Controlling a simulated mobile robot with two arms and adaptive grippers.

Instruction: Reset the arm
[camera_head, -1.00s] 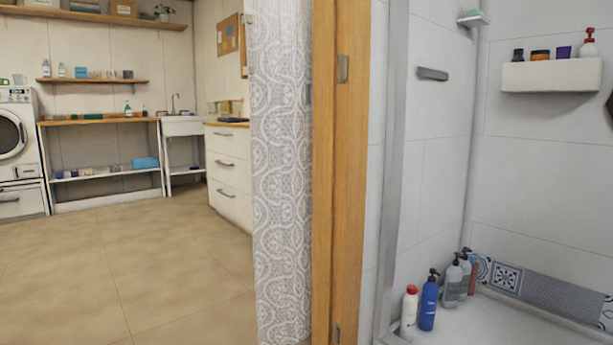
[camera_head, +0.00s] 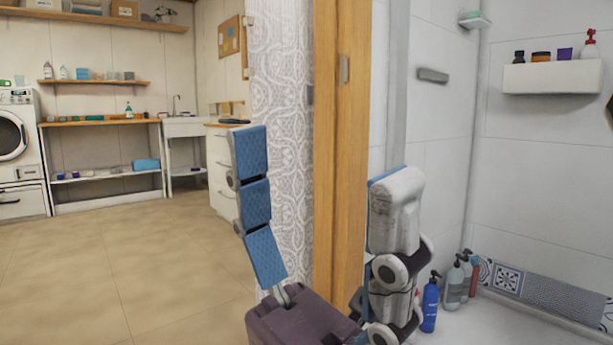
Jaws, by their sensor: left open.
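My left gripper (camera_head: 325,155) stands upright at the bottom middle of the head view. Its dark palm is at the bottom edge. One finger with blue pads rises on the left and a pale grey finger rises on the right. The fingers are spread wide apart and nothing is held between them. It shows in front of the patterned curtain (camera_head: 280,60) and the wooden door frame (camera_head: 338,180). My right gripper is not in view.
Several bottles, among them a blue one (camera_head: 430,305), stand on the shower floor at right. A white wall shelf (camera_head: 552,78) holds small containers. At left are a washing machine (camera_head: 12,135), a wooden-topped table (camera_head: 95,122) and open tiled floor (camera_head: 110,250).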

